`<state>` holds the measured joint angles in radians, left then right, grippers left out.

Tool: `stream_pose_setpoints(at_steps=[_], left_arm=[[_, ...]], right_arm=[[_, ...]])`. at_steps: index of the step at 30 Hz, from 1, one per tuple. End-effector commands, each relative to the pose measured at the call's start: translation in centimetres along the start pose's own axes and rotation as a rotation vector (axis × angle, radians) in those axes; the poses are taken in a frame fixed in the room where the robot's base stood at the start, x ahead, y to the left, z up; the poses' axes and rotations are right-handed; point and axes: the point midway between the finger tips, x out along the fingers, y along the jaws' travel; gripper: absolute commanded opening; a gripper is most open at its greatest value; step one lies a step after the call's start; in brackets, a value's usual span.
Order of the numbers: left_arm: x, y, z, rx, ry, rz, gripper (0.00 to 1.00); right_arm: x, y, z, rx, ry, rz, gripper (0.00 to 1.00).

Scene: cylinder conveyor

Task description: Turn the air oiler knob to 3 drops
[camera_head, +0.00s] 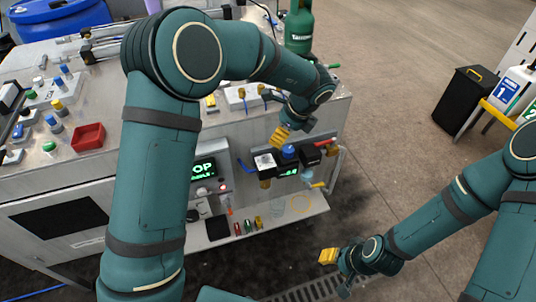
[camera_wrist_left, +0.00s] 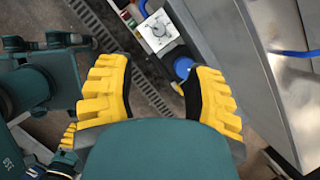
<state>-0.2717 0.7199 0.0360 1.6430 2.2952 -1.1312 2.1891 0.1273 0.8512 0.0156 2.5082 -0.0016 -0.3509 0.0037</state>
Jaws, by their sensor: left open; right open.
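The air unit (camera_head: 285,163) is mounted on the machine's front panel. It has a white square top (camera_head: 265,161), a blue round cap (camera_head: 288,152) and a black block at its right. In the left wrist view, the white square top (camera_wrist_left: 157,31) has a round part in its middle, and the blue cap (camera_wrist_left: 182,67) is partly hidden by a finger. I cannot tell for sure which part is the oiler knob. My left gripper (camera_head: 280,136) is open above the unit, apart from it, its yellow fingers (camera_wrist_left: 158,85) spread and empty. My right gripper (camera_head: 328,257) is low, away from the unit.
A lit display (camera_head: 203,169) is left of the unit. A red handle (camera_head: 326,142) and yellow lever are at its right. A lower shelf (camera_head: 270,220) holds small coloured parts. A red tray (camera_head: 88,137) and buttons are on the table.

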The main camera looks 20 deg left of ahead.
Motion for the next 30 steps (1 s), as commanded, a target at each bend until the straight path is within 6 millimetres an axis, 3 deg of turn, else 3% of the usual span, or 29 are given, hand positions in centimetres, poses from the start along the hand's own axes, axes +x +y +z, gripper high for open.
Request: stream_pose_setpoints(at_steps=[18,24,30], left_arm=[[11.1,0.1,0.0,0.005,-0.002,0.002,0.52],[13.0,0.1,0.0,0.006,-0.002,0.001,0.52],[13.4,0.0,0.1,0.006,-0.001,-0.001,0.52]], right_arm=[[2.7,1.0,-0.3,-0.002,0.013,0.001,0.47],[3.1,1.2,-0.4,-0.002,0.016,0.001,0.47],[3.1,1.2,-0.4,-0.002,0.017,0.001,0.47]])
